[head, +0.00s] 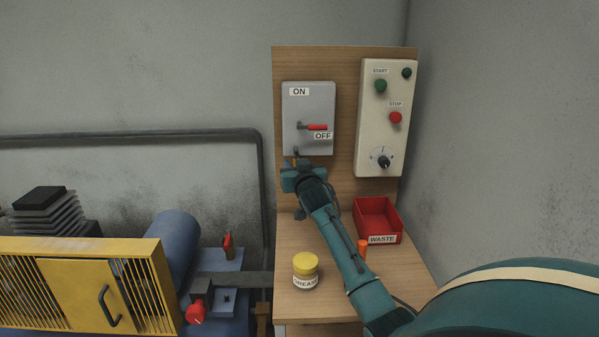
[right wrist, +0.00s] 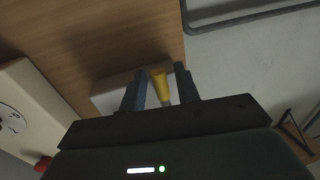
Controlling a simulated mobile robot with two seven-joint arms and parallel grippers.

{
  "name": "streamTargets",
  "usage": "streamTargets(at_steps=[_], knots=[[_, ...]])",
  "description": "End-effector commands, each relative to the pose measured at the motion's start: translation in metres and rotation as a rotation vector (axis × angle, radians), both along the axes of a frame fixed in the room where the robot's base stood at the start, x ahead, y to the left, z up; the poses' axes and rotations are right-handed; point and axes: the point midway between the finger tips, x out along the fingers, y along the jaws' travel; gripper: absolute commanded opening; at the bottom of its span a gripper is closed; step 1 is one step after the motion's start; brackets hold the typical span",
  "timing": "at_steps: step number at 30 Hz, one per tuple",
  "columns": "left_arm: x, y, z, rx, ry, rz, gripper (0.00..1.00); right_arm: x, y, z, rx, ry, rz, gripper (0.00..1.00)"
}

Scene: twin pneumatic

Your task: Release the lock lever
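A grey switch box (head: 308,95) with ON and OFF labels is mounted on the wooden panel. Its red handle (head: 317,127) lies level, pointing right, just above the OFF label. My right gripper (head: 295,160) is at the lower left of the box and hides what is directly behind it. In the right wrist view a yellow lever-like piece (right wrist: 160,86) stands between the two fingers of the right gripper (right wrist: 158,84). Gaps show on both sides of it, so the gripper looks open around it. I cannot tell for sure that this is the lock lever. My left gripper is not in view.
A control panel (head: 385,145) with buttons and a knob is right of the box. Below are a red waste bin (head: 378,206), a grease jar (head: 305,272) and an orange item (head: 362,247) beside my forearm. A yellow-guarded machine (head: 80,285) stands left.

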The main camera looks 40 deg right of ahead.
Motion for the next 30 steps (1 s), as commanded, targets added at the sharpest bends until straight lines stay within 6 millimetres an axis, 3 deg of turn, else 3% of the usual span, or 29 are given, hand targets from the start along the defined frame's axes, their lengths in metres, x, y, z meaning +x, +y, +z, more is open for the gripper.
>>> streamTargets(at_steps=[5, 21, 30], knots=[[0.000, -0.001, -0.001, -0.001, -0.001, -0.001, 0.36, -0.016, 0.009, -0.001, 0.000, 0.000, 0.001, 0.32], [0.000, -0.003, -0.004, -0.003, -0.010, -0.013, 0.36, -0.101, 0.056, 0.001, 0.001, 0.000, 0.001, 0.32], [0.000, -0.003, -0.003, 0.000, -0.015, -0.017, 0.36, -0.114, 0.063, 0.002, 0.000, 0.001, 0.000, 0.32]])
